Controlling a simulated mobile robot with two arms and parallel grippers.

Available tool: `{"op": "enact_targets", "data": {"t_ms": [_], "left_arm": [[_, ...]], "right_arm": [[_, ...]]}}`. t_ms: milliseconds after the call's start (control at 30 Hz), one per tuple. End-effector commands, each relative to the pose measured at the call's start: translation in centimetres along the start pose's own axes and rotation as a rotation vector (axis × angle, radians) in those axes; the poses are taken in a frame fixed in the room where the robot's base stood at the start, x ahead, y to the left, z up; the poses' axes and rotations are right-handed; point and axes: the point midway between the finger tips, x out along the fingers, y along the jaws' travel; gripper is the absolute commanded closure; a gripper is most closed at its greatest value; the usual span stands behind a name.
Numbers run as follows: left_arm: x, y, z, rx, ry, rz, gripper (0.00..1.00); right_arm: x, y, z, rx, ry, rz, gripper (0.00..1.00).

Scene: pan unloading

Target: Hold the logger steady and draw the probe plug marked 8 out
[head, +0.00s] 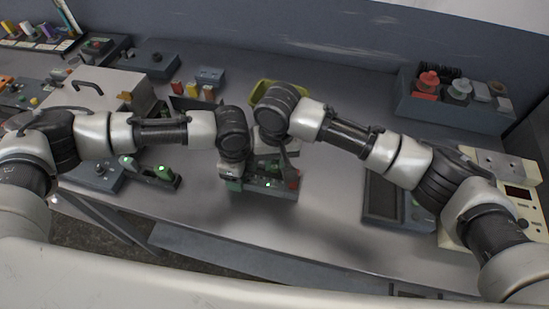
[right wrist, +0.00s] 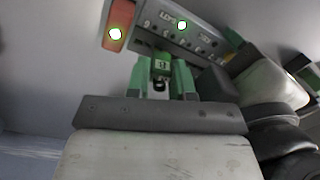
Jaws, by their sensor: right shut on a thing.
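The logger (head: 262,188) is a low grey box with green parts on the bench, below both wrists in the head view. Its labelled face (right wrist: 190,42) shows in the right wrist view, with a lit green-white lamp and a row of small sockets. My right gripper (right wrist: 161,80) has green fingers shut on a dark green probe plug (right wrist: 161,66), whose tag looks like 8. The plug is close to the face; I cannot tell how deep it sits. My left gripper (head: 231,178) is at the logger's left end, its jaws largely hidden.
An orange block (right wrist: 118,24) with a lit spot is beside the logger face. A yellow-green tray (head: 262,88) lies behind the wrists. A dark tray (head: 383,200) is to the right, and a small device with green lights (head: 163,172) to the left. Bench front is clear.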

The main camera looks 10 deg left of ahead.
Motion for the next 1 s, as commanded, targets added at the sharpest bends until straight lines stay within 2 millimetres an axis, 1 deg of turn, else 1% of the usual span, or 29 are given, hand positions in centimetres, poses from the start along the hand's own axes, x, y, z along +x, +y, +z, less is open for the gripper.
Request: {"op": "enact_targets", "data": {"t_ms": [33,267,800,1000], "left_arm": [[0.1,0.1,0.0,0.002,-0.002,0.003,0.7],[0.1,0.1,0.1,0.002,-0.003,0.004,0.7],[0.1,0.1,0.0,0.002,-0.001,0.004,0.7],[0.1,0.1,0.0,0.002,-0.001,0.004,0.7]], "right_arm": [[-0.3,-0.1,-0.1,-0.002,0.005,-0.003,1.0],[-0.7,-0.1,-0.1,-0.003,0.005,-0.003,1.0],[-2.7,-0.1,-0.3,-0.002,0.002,-0.001,1.0],[-2.9,-0.1,-0.3,-0.002,0.002,-0.001,1.0]]}}
